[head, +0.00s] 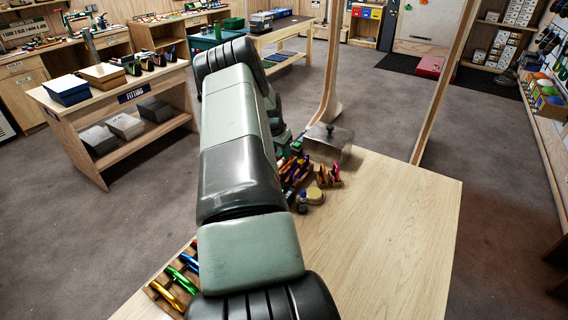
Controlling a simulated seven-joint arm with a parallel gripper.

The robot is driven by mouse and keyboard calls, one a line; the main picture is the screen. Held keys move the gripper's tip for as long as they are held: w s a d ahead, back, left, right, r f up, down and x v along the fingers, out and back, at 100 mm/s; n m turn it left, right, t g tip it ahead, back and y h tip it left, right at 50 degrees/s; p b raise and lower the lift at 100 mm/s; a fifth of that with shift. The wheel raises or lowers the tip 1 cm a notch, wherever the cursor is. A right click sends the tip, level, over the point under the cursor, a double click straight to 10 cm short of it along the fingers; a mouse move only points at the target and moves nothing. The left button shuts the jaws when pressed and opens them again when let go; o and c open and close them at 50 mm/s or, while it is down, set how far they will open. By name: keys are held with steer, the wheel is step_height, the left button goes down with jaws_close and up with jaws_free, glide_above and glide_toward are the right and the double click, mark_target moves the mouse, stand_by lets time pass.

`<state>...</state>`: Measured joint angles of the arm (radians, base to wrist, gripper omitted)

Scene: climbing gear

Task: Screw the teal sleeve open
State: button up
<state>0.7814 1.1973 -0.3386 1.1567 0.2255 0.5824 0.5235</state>
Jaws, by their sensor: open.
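My arm covers the middle of the head view, and my gripper is hidden behind its links. I cannot make out a teal sleeve. Coloured carabiner-like pieces (296,169), red and purple among them, stand in a wooden holder on the light wooden table (400,230), just right of my arm. A smaller holder with orange and purple pieces (329,177) stands beside it. More pieces, including a green one (183,277), a blue one (189,262) and an orange one, lie in a wooden rack at the lower left, partly covered by my arm.
A small dark bottle (302,201) and a round tan object (315,195) stand near the holders. A grey clear-sided box (327,141) sits at the table's far edge by a wooden post (331,70). The table's right half is clear. A fitting bench (115,110) stands apart at left.

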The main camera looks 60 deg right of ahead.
steer(key=shift+w, duration=0.6)
steer(key=shift+f, duration=0.15)
steer(key=shift+w+f, duration=0.1)
steer(key=shift+f, duration=1.15)
steer(key=shift+s, duration=0.8)
steer(key=shift+s+d+r, duration=0.1)
steer(key=shift+r, duration=1.35)
